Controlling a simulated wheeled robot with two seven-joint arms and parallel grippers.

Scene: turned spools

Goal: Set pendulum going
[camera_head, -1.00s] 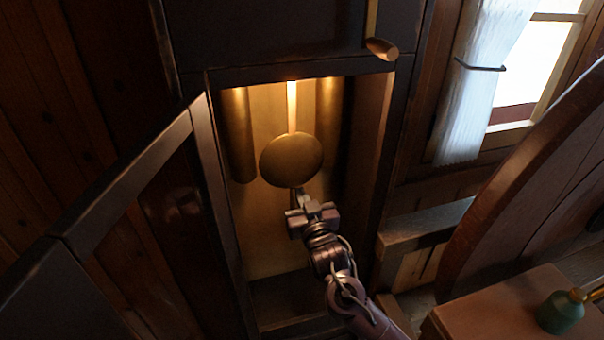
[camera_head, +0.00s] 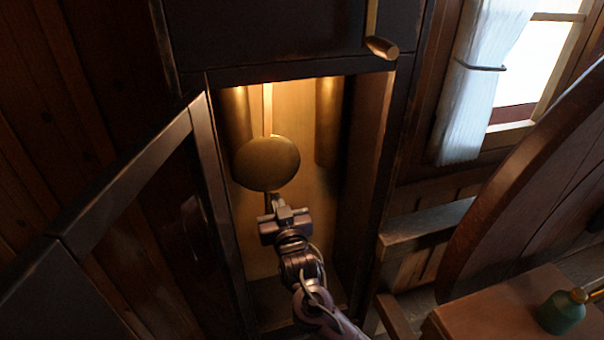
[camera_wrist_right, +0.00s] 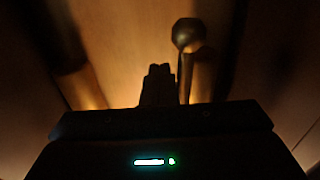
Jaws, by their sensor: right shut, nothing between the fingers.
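The pendulum has a round brass bob (camera_head: 267,163) on a pale flat rod (camera_head: 267,108). It hangs inside the lit clock case, left of the middle, near the left brass cylinder. My right gripper (camera_head: 275,203) is shut and empty, just below the bob, with its tips at the bob's lower end. Whether they touch is not clear. In the right wrist view the closed fingers (camera_wrist_right: 157,86) are dark, and a thin stem with a dark round knob (camera_wrist_right: 188,34) stands just right of them. My left gripper is not in view.
Two brass cylinders (camera_head: 237,130) (camera_head: 328,120) hang either side in the case. The case door (camera_head: 125,185) stands open at left. The case's right wall (camera_head: 365,170) bounds the opening. A green bottle (camera_head: 561,313) stands on a wooden surface at lower right.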

